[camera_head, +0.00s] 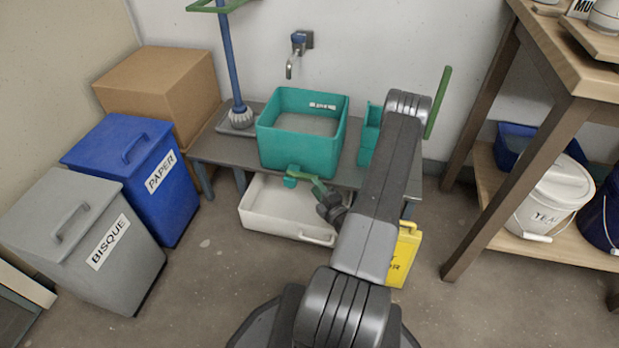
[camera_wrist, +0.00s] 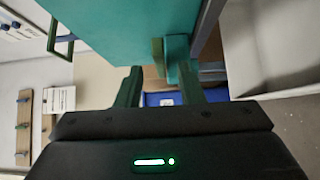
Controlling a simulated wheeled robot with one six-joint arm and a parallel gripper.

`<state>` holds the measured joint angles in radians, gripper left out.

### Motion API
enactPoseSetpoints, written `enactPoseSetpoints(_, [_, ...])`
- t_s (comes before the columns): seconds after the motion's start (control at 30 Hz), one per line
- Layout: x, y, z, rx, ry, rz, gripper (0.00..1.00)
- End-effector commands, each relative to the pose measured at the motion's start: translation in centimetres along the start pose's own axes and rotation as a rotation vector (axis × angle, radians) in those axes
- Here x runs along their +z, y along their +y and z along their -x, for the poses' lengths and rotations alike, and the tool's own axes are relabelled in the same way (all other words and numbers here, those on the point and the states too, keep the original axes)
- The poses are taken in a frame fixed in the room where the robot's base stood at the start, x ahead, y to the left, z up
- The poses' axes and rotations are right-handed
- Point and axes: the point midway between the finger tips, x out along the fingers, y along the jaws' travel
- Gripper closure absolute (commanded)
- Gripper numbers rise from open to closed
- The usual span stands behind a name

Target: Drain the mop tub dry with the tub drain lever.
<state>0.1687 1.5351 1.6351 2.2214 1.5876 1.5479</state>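The teal mop tub (camera_head: 275,149) stands on a low grey bench, with a pale grey surface, seemingly water, inside. Its teal drain fitting (camera_head: 290,182) is low on the front wall. In the wrist view the tub wall (camera_wrist: 125,28) fills the top, and the green drain lever (camera_wrist: 158,55) shows beside the teal fitting (camera_wrist: 177,48). My gripper (camera_wrist: 161,80) is open, its two dark green fingers apart, with the lever in line with the gap. I cannot tell whether they touch it. In the head view my gripper (camera_head: 305,178) is at the tub's front, partly covering the lever.
A white tray (camera_head: 262,222) sits on the floor below the drain. A wall tap (camera_head: 290,66) is behind the tub, and a blue-handled mop (camera_head: 233,60) stands left. A yellow sign (camera_head: 403,262) is beside my arm. Blue (camera_head: 125,160) and grey (camera_head: 80,240) bins stand left.

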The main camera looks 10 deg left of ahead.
Motion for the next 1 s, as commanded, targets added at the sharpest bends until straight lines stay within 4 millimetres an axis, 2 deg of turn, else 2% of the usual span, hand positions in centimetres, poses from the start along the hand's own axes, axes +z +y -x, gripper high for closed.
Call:
enactPoseSetpoints(0.1, [-0.1, -0.2, -2.5, 0.002, 0.005, 0.003, 0.65])
enactPoseSetpoints(0.3, [-0.1, -0.1, -5.3, 0.002, 0.002, 0.002, 0.65])
enactPoseSetpoints(0.47, [0.0, 0.0, -6.2, 0.000, 0.000, 0.000, 0.65])
enactPoseSetpoints(0.73, [0.0, 0.0, -6.3, 0.000, 0.000, 0.000, 0.65])
enactPoseSetpoints(0.77, [0.0, 0.0, -6.3, 0.000, 0.000, 0.000, 0.69])
enactPoseSetpoints(0.9, [0.0, 0.0, -6.3, 0.000, 0.000, 0.000, 0.97])
enactPoseSetpoints(0.93, [0.0, 0.0, -6.3, 0.000, 0.000, 0.000, 1.00])
enactPoseSetpoints(1.0, [0.0, 0.0, -6.3, 0.000, 0.000, 0.000, 1.00])
